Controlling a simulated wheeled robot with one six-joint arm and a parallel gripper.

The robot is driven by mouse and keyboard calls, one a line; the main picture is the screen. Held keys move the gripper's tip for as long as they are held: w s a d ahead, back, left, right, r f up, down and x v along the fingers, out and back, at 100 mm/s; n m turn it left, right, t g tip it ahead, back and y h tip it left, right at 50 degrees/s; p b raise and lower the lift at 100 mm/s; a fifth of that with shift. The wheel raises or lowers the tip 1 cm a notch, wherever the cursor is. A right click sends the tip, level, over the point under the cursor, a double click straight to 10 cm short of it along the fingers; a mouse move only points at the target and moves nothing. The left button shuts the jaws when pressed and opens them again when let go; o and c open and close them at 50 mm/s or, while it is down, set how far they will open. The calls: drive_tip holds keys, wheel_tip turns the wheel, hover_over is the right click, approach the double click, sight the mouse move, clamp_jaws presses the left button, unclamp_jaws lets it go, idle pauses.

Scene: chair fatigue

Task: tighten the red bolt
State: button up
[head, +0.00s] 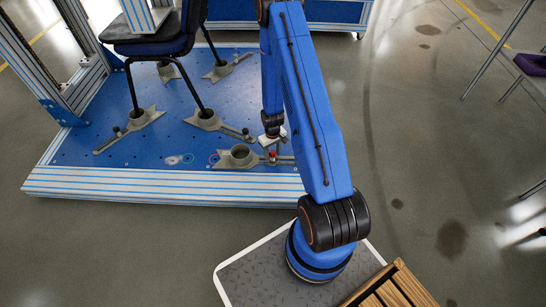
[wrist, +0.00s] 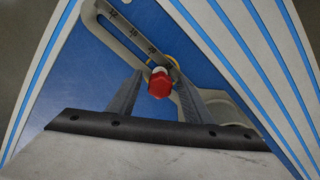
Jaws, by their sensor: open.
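The red bolt (wrist: 160,84) shows in the wrist view as a red head on a pale shank, standing at the slotted arm of a grey clamp (wrist: 135,35). My gripper (wrist: 158,88) is open, with one finger on each side of the red head in the picture. I cannot tell how far the fingertips are from it in depth. In the head view the red bolt (head: 273,154) is a small red spot just below my gripper (head: 271,142), beside the clamp's round socket (head: 240,152).
The blue platform (head: 75,150) carries a chair (head: 155,42) with its legs in several grey clamps. An aluminium frame (head: 60,85) stands at the left. A wooden slatted surface (head: 398,290) is at the lower right. Open floor (head: 430,130) lies to the right.

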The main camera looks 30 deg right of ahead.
drive_tip(key=shift+n, duration=2)
drive_tip(key=c, duration=1.1)
drive_tip(key=shift+o, duration=0.3)
drive_tip(key=m, duration=0.4)
drive_tip(key=m, duration=0.4)
